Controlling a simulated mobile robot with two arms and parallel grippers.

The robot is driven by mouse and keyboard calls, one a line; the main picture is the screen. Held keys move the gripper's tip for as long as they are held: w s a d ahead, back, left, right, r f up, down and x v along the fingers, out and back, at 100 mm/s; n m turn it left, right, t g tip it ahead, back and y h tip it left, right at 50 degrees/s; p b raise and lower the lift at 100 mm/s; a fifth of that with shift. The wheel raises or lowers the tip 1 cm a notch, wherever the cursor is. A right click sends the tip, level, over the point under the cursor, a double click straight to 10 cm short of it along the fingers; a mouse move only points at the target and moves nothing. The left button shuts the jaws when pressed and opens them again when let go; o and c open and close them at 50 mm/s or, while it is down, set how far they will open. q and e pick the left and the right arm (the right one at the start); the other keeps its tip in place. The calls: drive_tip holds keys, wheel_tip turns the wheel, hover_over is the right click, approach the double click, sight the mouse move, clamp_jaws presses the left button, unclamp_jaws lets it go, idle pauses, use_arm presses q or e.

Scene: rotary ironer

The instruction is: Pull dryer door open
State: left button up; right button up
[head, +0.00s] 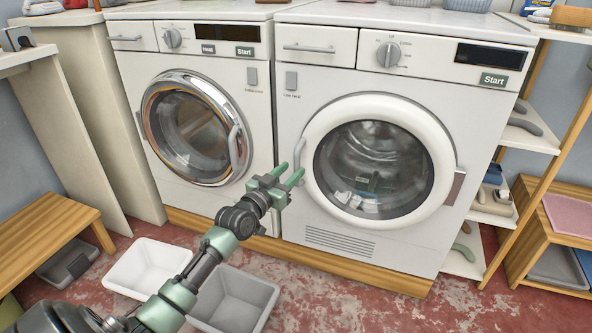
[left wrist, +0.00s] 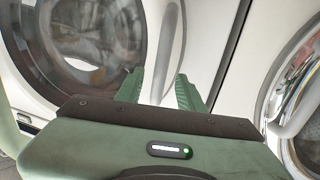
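The dryer on the right has a closed round door with a broad white ring (head: 430,133) and dark glass; pale laundry shows inside. Its curved door handle (head: 299,152) is on the left side of the ring. My left gripper (head: 290,174) is at the handle's lower part, with its two green fingers apart. In the left wrist view the pale handle (left wrist: 172,45) runs down between the open fingers (left wrist: 160,88); I cannot tell whether either finger touches it. The dryer door (left wrist: 50,75) fills the left of that view. My right gripper is not in view.
A washer with a closed chrome-ringed door (head: 197,130) stands to the left. A white basin (head: 145,268) and a grey basin (head: 235,300) lie on the floor below my left arm. A wooden bench (head: 45,225) is at left, shelves (head: 528,140) at right. Floor before the dryer looks clear.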

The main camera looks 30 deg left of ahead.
sight(295, 167)
use_arm(q)
drive_tip(key=shift+w+a+b, duration=0.1)
drive_tip(key=shift+w+b, duration=0.45)
drive_tip(key=shift+w, duration=1.45)
clamp_jaws()
